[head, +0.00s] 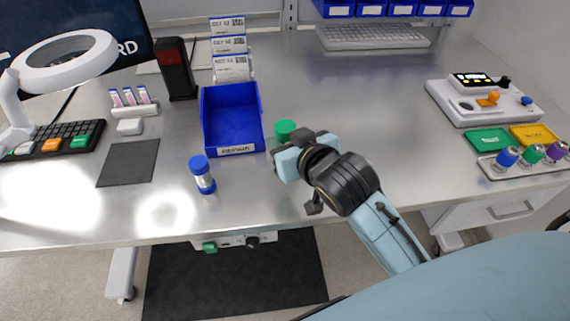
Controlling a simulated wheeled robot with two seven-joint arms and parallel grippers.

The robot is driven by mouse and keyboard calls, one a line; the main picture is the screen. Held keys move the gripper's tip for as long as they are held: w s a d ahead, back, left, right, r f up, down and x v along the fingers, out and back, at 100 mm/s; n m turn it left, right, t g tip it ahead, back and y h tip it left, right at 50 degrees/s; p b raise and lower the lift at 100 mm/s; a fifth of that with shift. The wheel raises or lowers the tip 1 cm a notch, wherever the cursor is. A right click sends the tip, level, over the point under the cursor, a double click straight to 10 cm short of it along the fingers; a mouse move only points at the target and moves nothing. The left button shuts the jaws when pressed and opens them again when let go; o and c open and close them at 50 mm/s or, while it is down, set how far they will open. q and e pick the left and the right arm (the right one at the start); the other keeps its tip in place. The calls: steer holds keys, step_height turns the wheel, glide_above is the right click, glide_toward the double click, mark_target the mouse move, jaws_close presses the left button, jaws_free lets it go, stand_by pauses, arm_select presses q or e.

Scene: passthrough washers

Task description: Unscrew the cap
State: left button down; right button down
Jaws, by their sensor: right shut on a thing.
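A green round cap (285,127) shows just behind my right gripper, to the right of the blue bin. What lies below the cap is mostly hidden by the gripper. My right gripper (285,146) reaches in from the lower right and is shut on the green-capped container. A small clear tube with a blue cap (199,163) and a blue base stands on the table in front of the bin, apart from the gripper. My left gripper is not in view.
The blue bin (231,120) stands left of the gripper, with label stands (231,68) behind it. A dark mat (128,162) and a magnifier lamp (65,62) are at left. Colored-top vials (531,154) stand in a tray at right. The table's middle right is clear.

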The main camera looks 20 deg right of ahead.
mark_target(279, 137)
steer(key=w+a+r+n+y+p, duration=0.1)
steer(key=w+a+n+y+p, duration=0.1)
steer(key=shift+a+r+p, duration=0.2)
steer(key=shift+p, duration=0.15)
steer(key=a+f+n+y, duration=0.1)
steer(key=f, duration=0.1)
steer(key=w+a+f+n+g+y+p, duration=0.1)
steer(key=f, duration=0.1)
steer(key=a+f+n+y+p, duration=0.1)
steer(key=f, duration=0.1)
steer(key=shift+w+f+y, duration=0.1)
steer(key=shift+w+y, duration=0.05)
steer(key=shift+y, duration=0.15)
steer(key=shift+f, duration=1.7)
steer(key=shift+f, duration=0.2)
steer(key=c, duration=1.1)
jaws_free()
steer(key=shift+o, duration=0.2)
